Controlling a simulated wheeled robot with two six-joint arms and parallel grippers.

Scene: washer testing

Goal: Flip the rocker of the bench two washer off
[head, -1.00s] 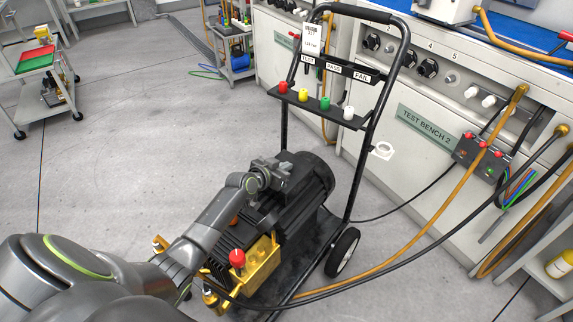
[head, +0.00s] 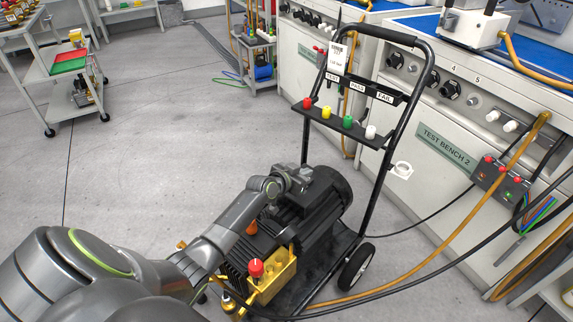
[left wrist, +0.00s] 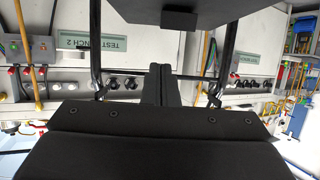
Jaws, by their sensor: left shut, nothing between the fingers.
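The bench two washer is a pressure washer with a black motor (head: 322,205) and a brass pump (head: 275,275) with a red knob (head: 256,268), on a black wheeled frame (head: 384,150) before test bench 2. My left gripper (head: 303,181) is at the upper far side of the motor, shut and empty; contact cannot be told. In the left wrist view, the shut fingers (left wrist: 160,85) point toward a dark block (left wrist: 175,8) at the top edge. I cannot make out the rocker; the gripper or motor may hide it. My right gripper is out of view.
The test bench (head: 447,148) stands right, with a switch box (head: 500,180) on its front. A yellow hose (head: 430,262) and black cables run from the washer to it. A trolley (head: 75,75) stands far left. The floor between is clear.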

